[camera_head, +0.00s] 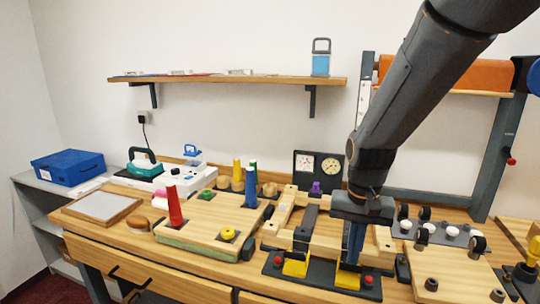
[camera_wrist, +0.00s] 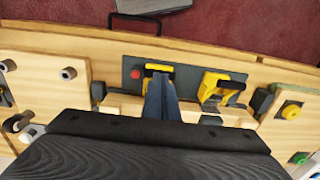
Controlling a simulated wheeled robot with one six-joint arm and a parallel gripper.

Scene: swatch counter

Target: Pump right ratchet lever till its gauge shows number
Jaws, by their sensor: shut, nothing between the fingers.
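Two yellow ratchet levers stand on a dark base plate at the bench's front edge. The right lever (camera_head: 347,279) is partly hidden behind my gripper (camera_head: 354,262) in the head view. In the wrist view the right lever (camera_wrist: 157,67) shows just beyond my fingertips (camera_wrist: 160,80). My gripper is shut, points down and holds nothing. Its tips are at or very close to the lever; I cannot tell whether they touch. The left lever (camera_head: 296,266) stands apart from it. A dark panel at the back carries a left gauge (camera_head: 305,161) and a right gauge (camera_head: 330,166); their readings are too small to tell.
Red knobs sit beside the levers, one at the right (camera_head: 368,280). A wooden frame (camera_head: 322,244) lies behind them. A board with a red cone (camera_head: 174,206) is at left. A board with black wheels (camera_head: 478,244) is at right.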

